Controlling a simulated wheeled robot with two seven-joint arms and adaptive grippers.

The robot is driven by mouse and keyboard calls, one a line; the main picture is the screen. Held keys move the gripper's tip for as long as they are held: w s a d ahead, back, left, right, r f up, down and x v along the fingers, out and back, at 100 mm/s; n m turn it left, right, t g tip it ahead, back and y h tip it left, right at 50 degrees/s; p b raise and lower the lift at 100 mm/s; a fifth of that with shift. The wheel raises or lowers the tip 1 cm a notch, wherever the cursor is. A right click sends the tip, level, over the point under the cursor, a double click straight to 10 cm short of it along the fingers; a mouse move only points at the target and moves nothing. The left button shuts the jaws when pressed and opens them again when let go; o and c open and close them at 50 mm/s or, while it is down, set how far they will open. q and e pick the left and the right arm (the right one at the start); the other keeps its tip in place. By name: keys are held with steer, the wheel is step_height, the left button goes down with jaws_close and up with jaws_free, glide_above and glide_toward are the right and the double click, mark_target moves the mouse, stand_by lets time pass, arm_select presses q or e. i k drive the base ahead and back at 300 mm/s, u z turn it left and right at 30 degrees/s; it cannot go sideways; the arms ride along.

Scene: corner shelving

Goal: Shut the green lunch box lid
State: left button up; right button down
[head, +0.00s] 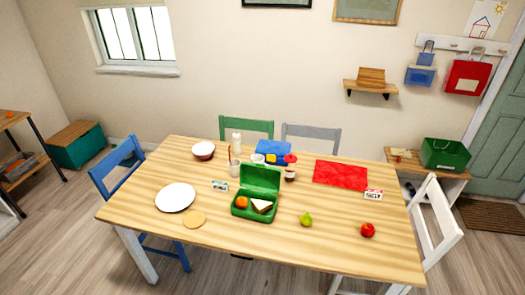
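The green lunch box (240,211) sits near the middle of the wooden table. Its green lid (260,179) stands open, raised at the back edge and tilted away from me. An orange (241,203) lies in the left part of the box and a sandwich (261,205) in the right part. Neither of my grippers shows in the head view.
A pear (306,220) and a red apple (368,230) lie right. A cup (234,168), jar and blue container (272,149) stand behind the lid. The front is clear.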

mark_target(258, 176)
steer(key=u, duration=0.3)
steer(key=i, duration=1.7)
steer(key=u, duration=0.45)
